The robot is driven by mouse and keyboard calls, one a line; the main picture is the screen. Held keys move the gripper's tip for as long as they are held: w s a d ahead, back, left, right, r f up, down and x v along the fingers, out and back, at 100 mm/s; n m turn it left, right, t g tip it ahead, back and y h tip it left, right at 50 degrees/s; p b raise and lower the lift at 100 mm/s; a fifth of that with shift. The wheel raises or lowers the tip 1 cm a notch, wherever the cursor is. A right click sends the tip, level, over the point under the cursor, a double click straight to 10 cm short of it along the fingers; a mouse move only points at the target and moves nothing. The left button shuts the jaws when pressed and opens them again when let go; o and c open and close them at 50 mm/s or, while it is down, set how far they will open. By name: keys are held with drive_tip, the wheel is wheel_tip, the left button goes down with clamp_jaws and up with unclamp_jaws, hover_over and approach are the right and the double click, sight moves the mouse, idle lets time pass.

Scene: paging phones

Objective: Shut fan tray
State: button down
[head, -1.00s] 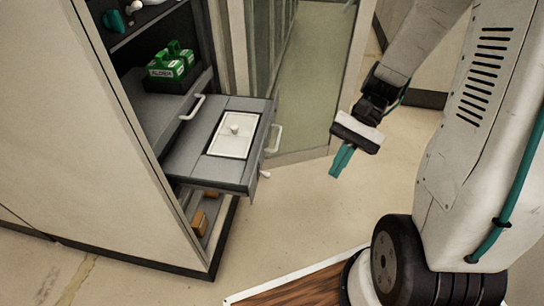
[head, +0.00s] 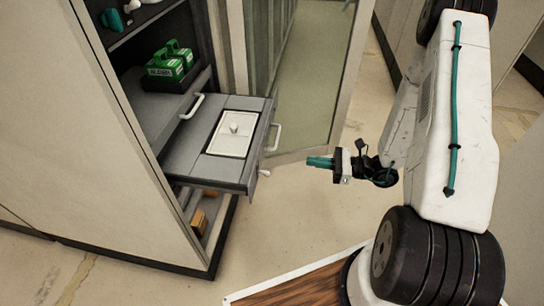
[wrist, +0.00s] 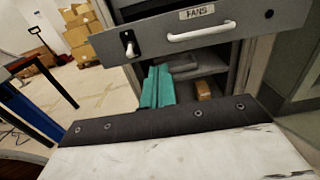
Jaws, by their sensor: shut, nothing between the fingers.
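The fan tray (head: 182,166) is a grey drawer pulled out of the cabinet, with a white lidded panel (head: 232,138) on its top. In the wrist view its front (wrist: 145,42) bears a "FANS" label (wrist: 197,12), a white bar handle (wrist: 201,32) and a small white latch knob (wrist: 129,46). My gripper (head: 308,162) has teal fingers, shut and empty. It is to the right of the tray front, apart from it, and points toward it. In the wrist view the fingers (wrist: 158,84) show below the tray front, near the latch knob.
The cabinet (head: 110,130) stands at left, with green boxes (head: 170,64) on a shelf above and brown boxes (head: 200,220) below the tray. A glass door (head: 300,75) stands open behind the tray. Floor between my gripper and the tray is clear.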

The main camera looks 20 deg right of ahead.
sight(262, 155)
drive_tip(key=x, duration=1.3)
drive_tip(key=shift+a, duration=0.2)
drive_tip(key=shift+w+a, duration=0.1)
